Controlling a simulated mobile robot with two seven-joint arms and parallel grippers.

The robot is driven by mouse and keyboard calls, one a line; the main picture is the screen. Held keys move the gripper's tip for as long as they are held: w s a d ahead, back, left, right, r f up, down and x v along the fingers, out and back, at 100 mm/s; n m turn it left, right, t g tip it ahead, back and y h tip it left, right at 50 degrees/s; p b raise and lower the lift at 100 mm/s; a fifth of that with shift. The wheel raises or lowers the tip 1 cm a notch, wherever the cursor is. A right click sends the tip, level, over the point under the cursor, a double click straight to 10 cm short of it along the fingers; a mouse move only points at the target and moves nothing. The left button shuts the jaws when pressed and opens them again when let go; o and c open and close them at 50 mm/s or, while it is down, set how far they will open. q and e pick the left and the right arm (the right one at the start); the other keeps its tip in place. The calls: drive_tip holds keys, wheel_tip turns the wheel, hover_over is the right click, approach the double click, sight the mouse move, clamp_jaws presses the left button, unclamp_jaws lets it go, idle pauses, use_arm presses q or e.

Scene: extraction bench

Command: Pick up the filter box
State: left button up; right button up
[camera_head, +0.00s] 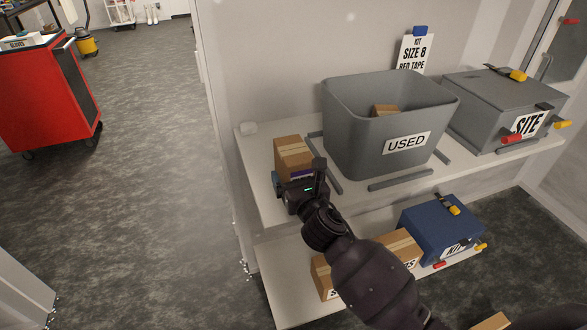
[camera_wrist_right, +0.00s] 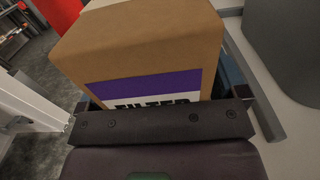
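The filter box (camera_head: 293,152) is a brown cardboard box with pale tape and a purple-and-white label. It stands at the left end of the upper shelf. In the right wrist view the box (camera_wrist_right: 150,50) fills the upper middle, and part of its "FILTER" lettering is cut off by my gripper. My right gripper (camera_head: 297,180) is at the front of the box. Its fingers (camera_wrist_right: 160,100) are wide apart, one on each side of the box; firm contact cannot be made out. My left gripper is not in view.
A grey "USED" bin (camera_head: 365,140) stands right of the box on the white shelf (camera_head: 257,192), with grey rails around it. A grey "SITE" case (camera_head: 490,105) is further right. A blue kit case (camera_head: 430,232) and cardboard boxes (camera_head: 400,245) are below. A red cart (camera_head: 40,95) stands far left.

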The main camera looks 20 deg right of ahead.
drive_tip(key=c, duration=0.9)
drive_tip(key=shift+r, duration=0.1)
